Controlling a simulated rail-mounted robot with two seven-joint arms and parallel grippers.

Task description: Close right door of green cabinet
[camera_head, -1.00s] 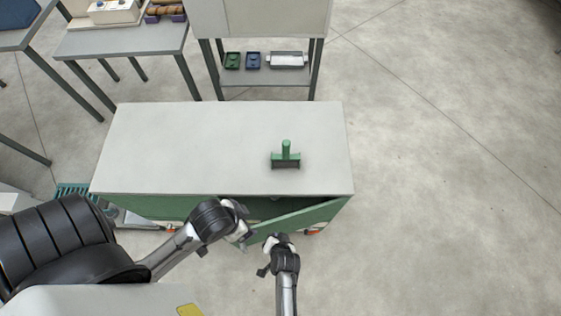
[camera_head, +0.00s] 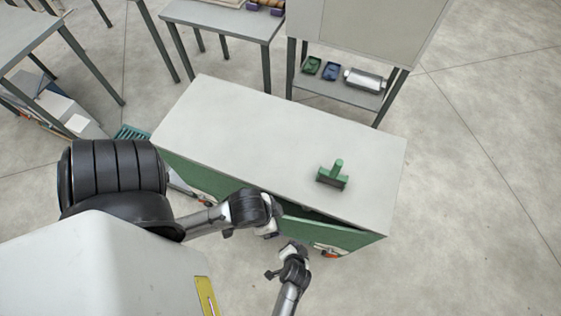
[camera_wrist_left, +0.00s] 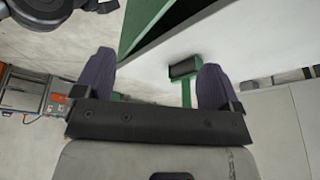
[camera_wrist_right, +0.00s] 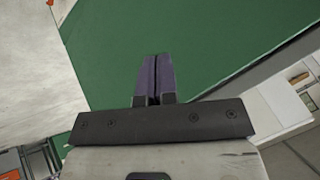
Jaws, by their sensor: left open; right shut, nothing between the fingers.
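The green cabinet has a pale grey top (camera_head: 280,140) and stands in front of me. Its right door (camera_head: 335,234) is ajar, with a dark gap between the door's top edge and the cabinet. My left gripper (camera_head: 268,228) is open near the door's free edge; in the left wrist view its spread fingers (camera_wrist_left: 155,82) have the door edge (camera_wrist_left: 142,22) and dark gap beyond them. My right gripper (camera_head: 282,264) is shut and empty in front of the door. In the right wrist view its closed fingers (camera_wrist_right: 157,78) point at the green panel (camera_wrist_right: 200,45); contact cannot be told.
A stand behind holds a green tray (camera_head: 312,66), a blue tray (camera_head: 331,71) and a metal cylinder (camera_head: 364,80). Tables stand at the back left. Floor to the right is clear.

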